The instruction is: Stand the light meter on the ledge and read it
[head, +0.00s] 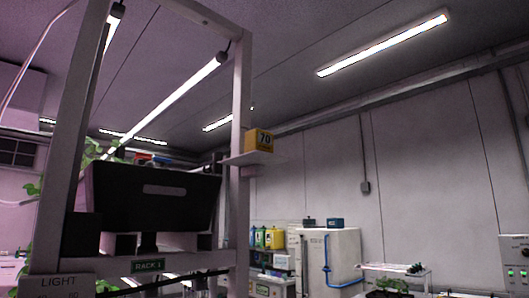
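An orange-yellow box-shaped light meter (259,142) stands upright on a small pale ledge (253,160). The ledge sticks out from the right post of the rack. The meter's dark display faces me and appears to read 70. Nothing touches the meter except the ledge under it. Neither of my grippers shows in the head view.
The rack (243,100) fills the left side, with a black planter (150,197), a green RACK 1 label (148,265) and a partly cut-off LIGHT sign (58,283). Bottles, a white cabinet (335,258) and a plant stand lie farther back. Space right of the ledge is open.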

